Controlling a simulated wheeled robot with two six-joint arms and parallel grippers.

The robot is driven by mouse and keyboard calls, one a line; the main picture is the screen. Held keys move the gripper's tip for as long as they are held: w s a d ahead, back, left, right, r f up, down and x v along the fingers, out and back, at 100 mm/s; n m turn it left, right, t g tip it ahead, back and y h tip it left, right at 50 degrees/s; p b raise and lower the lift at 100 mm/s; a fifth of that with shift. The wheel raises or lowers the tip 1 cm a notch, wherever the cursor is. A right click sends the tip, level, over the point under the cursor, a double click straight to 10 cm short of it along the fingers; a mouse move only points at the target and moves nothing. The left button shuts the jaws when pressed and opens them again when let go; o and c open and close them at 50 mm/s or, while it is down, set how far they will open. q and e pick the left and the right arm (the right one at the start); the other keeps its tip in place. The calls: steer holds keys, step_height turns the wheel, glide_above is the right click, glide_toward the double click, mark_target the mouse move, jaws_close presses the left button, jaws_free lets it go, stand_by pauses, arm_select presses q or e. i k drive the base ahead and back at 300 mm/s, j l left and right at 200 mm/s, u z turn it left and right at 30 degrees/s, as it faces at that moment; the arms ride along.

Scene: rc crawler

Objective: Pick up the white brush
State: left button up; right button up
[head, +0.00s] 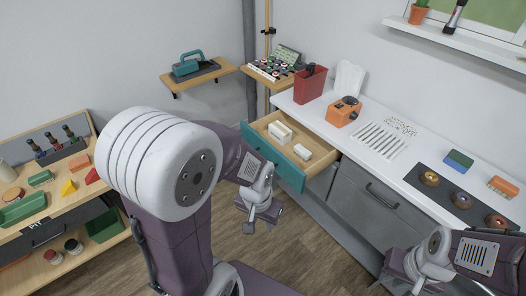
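No thing is clearly recognisable as a white brush. Two small white things lie in the open drawer (262,127): a longer blocky one (280,132) and a smaller one (302,152) nearer its teal front. I cannot tell whether either is the brush. My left gripper (262,224) hangs outside the drawer, in front of and below its teal front panel. Its fingers look apart, with nothing seen between them. My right gripper (395,282) is low at the bottom right, away from the drawer; its fingertips are too unclear to judge.
The white counter (345,150) holds a red bin (310,85), an orange box (343,111) and a dark panel with round pieces (450,194). A wooden bench (35,212) with blocks stands left. A small shelf holds a teal tool (190,65). Floor (300,245) is clear between.

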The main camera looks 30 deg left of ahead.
mark_target(302, 153)
steer(key=i+j+z, duration=0.35)
steer(key=i, duration=0.2)
steer(key=i+j+z, duration=0.3)
steer(key=i+j, duration=0.15)
steer(key=j, duration=0.15)
